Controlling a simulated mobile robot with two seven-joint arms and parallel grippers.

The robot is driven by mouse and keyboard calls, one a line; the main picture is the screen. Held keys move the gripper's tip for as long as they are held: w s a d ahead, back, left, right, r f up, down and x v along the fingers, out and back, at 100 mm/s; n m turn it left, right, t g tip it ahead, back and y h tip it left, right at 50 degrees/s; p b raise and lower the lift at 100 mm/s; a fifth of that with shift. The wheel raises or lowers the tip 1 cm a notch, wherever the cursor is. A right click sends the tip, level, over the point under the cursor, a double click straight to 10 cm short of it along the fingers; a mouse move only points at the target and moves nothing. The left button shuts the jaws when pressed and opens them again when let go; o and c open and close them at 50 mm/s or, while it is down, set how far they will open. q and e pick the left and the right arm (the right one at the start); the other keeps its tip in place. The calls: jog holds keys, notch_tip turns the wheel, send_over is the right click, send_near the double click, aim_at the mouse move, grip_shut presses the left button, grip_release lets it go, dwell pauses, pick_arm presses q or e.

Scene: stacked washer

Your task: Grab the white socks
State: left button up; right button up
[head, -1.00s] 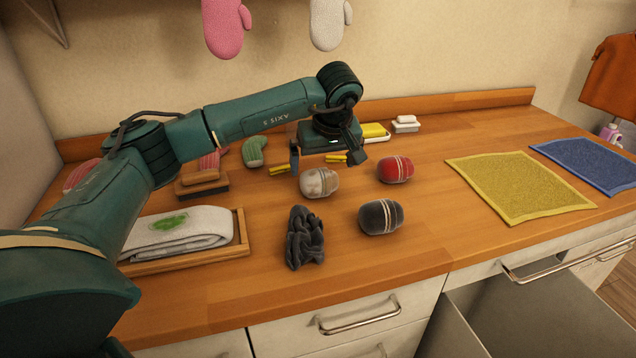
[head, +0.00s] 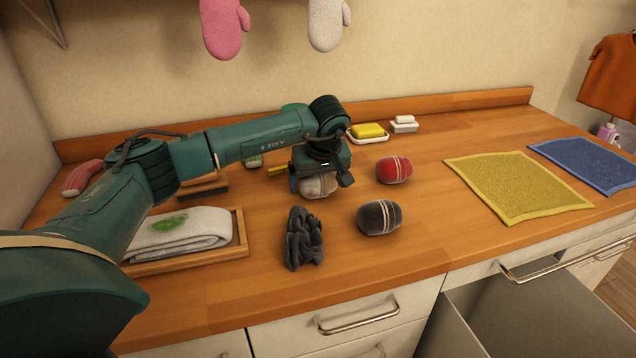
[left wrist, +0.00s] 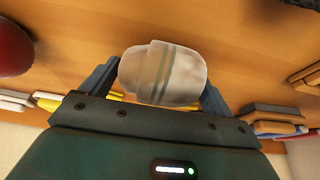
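The white socks (head: 318,186) are a rolled ball with grey stripes on the wooden counter. In the head view my left gripper (head: 318,184) is directly over them and hides their upper part. In the left wrist view the white socks (left wrist: 163,75) lie between the two blue-grey fingers of the left gripper (left wrist: 160,85). The fingers are spread, one on each side of the ball. The left finger is very close to the ball; I cannot tell whether it touches. My right gripper is not in view.
A red sock ball (head: 394,169) and a dark grey one (head: 380,217) lie to the right. A wooden tray (head: 240,234) with a folded towel is at left. Yellow (head: 517,186) and blue mats lie at right.

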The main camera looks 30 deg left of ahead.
pick_arm(q)
jog(key=c, duration=0.7)
